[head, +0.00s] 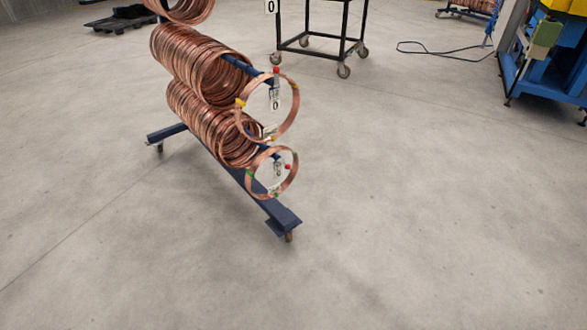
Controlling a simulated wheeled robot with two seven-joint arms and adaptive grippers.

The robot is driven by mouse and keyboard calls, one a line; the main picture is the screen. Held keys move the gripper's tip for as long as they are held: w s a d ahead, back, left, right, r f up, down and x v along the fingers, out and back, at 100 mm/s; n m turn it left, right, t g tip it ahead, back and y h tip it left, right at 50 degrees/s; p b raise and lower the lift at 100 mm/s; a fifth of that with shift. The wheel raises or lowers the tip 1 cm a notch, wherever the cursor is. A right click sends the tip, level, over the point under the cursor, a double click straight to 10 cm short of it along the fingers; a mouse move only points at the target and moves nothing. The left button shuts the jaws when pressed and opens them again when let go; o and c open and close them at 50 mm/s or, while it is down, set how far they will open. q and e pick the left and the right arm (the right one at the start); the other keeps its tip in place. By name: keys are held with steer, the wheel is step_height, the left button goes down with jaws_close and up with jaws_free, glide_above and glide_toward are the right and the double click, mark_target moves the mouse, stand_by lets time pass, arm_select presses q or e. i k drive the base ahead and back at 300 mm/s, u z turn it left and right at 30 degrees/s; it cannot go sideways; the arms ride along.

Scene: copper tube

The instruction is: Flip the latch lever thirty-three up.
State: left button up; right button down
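A blue rack (281,220) carries copper tube coils on its arms. The end of the middle arm has a small latch lever with a red tip (276,71), which points up above a white tag (275,100). The end of the lower arm has another lever with a red tip (287,167), which points out to the right beside a tag (278,170). I cannot read the number thirty-three on either. Coils (190,62) hang on the middle arm and more coils (205,125) on the lower arm. Neither of my grippers is in view.
A black wheeled cart (345,45) stands behind the rack. A blue and yellow machine (548,70) is at the right, with a cable (440,52) on the floor. A dark pallet (122,20) lies far left. The concrete floor (420,230) in front and right is clear.

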mark_target(287, 166)
steer(key=u, duration=0.4)
steer(key=i, duration=2)
steer(key=u, duration=0.25)
